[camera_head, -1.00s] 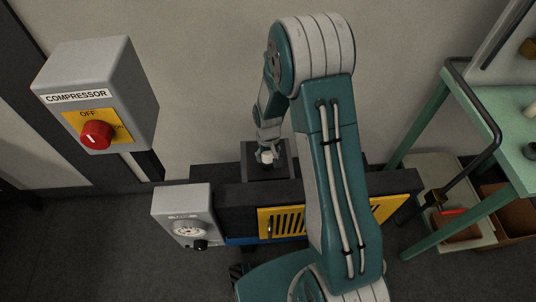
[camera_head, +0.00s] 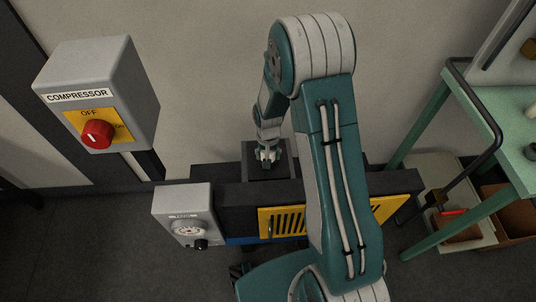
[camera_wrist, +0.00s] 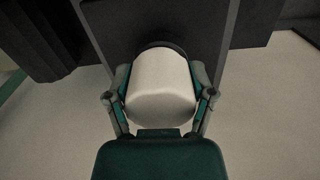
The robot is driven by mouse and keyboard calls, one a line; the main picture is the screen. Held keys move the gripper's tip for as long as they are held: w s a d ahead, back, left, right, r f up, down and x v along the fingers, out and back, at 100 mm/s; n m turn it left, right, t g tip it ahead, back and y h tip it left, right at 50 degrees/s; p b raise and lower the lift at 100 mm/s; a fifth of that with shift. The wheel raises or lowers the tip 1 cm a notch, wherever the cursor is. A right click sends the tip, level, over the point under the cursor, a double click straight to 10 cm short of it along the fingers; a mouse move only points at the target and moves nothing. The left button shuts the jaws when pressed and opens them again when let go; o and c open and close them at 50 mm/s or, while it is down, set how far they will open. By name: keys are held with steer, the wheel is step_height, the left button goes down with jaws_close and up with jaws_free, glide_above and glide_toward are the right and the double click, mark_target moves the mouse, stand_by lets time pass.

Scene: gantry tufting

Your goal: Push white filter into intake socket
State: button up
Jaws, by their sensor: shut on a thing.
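The white filter (camera_wrist: 160,88) is a pale, rounded cylinder between the two fingers of my gripper (camera_wrist: 160,102) in the wrist view. My gripper is shut on it, one finger on each side. At its far end a dark round rim, the intake socket (camera_wrist: 162,45), shows against a dark plate. I cannot tell how deep the filter sits in it. In the head view my gripper (camera_head: 266,157) is small and points down at the dark block on top of the machine. The filter is mostly hidden there by the fingers.
The dark machine (camera_head: 232,205) has yellow slotted grilles and a grey gauge box (camera_head: 184,206) at its left. A grey compressor box (camera_head: 95,70) with a red knob (camera_head: 97,134) is on the left. A green cart (camera_head: 424,210) stands at right. Bare floor lies at front left.

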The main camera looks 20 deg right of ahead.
steer(key=m, duration=0.2)
steer(key=shift+m, duration=0.4)
steer(key=m, duration=0.3)
steer(key=shift+a, duration=0.1)
steer(key=o, duration=1.2)
step_height(320, 180, up, 12)
steer(key=shift+w+f, duration=0.1)
